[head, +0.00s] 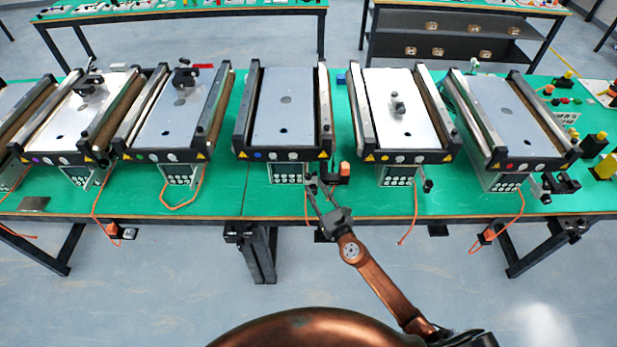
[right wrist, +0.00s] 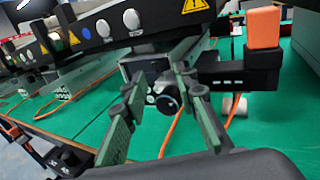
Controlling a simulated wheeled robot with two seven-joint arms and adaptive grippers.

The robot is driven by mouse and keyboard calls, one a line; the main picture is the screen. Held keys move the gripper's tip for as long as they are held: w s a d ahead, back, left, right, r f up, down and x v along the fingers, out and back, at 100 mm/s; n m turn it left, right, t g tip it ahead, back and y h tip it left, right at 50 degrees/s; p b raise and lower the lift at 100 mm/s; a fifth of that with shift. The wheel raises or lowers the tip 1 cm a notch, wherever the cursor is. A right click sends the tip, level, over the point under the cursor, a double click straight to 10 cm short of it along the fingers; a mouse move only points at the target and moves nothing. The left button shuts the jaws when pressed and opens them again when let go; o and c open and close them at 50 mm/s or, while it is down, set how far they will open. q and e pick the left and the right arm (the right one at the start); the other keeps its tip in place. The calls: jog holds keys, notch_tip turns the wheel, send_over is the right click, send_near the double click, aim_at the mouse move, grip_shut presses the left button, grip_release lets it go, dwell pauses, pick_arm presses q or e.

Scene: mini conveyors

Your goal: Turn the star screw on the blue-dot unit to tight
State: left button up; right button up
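The blue-dot unit (head: 285,100) is the middle mini conveyor; its blue dot (head: 257,155) is at the left of the front panel. The dot also shows in the right wrist view (right wrist: 74,38). A dark round knob (right wrist: 168,104), seemingly the star screw, is below the panel in the right wrist view; its points are too small to make out. My right gripper (head: 317,188) is at the unit's front right corner. In the right wrist view its fingers (right wrist: 158,98) are apart, with the knob between them, closer to the right finger. Contact is unclear. My left gripper is out of view.
A black bracket with an orange block (right wrist: 265,28) sits just right of the fingers. Cables hang over the front edge of the green table (head: 225,200).

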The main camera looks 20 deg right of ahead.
aim_at(310, 179)
jog(key=w, duration=0.4)
jog(key=w+a, duration=0.1)
jog(key=w, duration=0.1)
jog(key=shift+w+b, duration=0.2)
jog(key=shift+b, duration=0.1)
jog(key=shift+c, duration=0.7)
grip_shut()
